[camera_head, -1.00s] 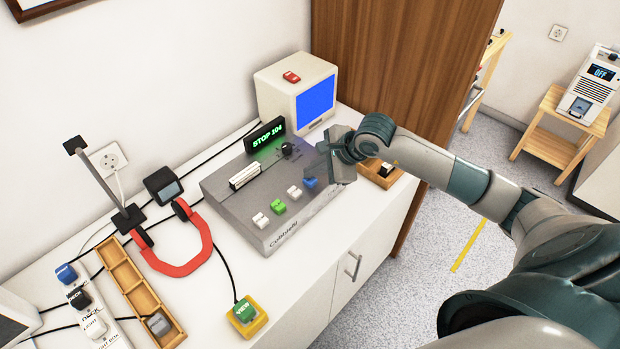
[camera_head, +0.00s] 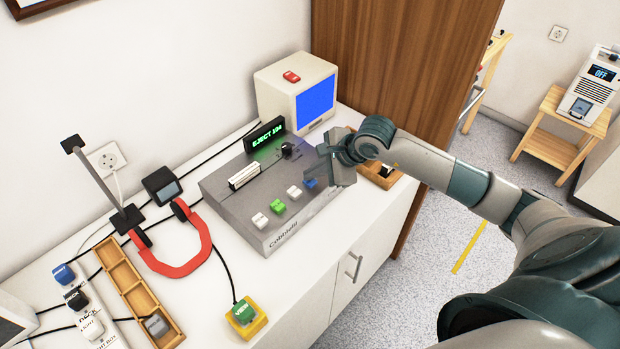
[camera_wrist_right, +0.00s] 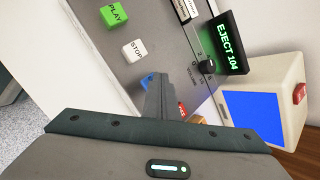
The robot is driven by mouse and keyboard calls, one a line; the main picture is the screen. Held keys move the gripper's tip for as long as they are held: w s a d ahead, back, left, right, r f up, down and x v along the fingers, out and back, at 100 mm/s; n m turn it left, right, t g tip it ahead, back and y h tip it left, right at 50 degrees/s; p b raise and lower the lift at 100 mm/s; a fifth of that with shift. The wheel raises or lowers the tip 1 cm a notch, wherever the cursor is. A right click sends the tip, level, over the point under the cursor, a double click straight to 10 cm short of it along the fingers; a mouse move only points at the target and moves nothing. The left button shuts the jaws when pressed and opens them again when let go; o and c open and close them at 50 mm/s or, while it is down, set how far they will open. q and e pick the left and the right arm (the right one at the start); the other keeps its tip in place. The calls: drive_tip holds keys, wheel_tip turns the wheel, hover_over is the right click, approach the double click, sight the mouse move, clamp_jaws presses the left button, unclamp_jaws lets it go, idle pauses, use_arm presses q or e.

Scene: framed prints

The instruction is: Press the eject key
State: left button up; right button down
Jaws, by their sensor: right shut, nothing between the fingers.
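The grey deck (camera_head: 240,200) on the white counter has a row of keys: white, green (camera_head: 278,206), white (camera_head: 294,192) and blue (camera_head: 310,183). In the right wrist view the green one reads PLAY (camera_wrist_right: 115,14) and the white one STOP (camera_wrist_right: 134,49). The blue key (camera_wrist_right: 148,80) is mostly hidden by the fingers, and its label cannot be read. My right gripper (camera_head: 316,171) is shut and empty, with its fingertips (camera_wrist_right: 158,82) at the blue key. The lit display (camera_head: 265,138) reads EJECT 104. My left gripper is not in view.
A monitor (camera_head: 297,92) with a blue screen stands behind the deck. Red headphones (camera_head: 185,268), a wooden tray (camera_head: 130,285) and a yellow-based green button (camera_head: 245,315) lie left and in front. A red piece (camera_wrist_right: 181,108) shows beside the fingers.

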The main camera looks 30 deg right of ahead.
sight(313, 182)
drive_tip(key=shift+f, duration=0.15)
idle(0.5)
drive_tip(key=shift+r+p, duration=0.45)
drive_tip(key=shift+r, duration=0.8)
drive_tip(key=shift+r+p, duration=1)
drive_tip(key=shift+r, duration=1.55)
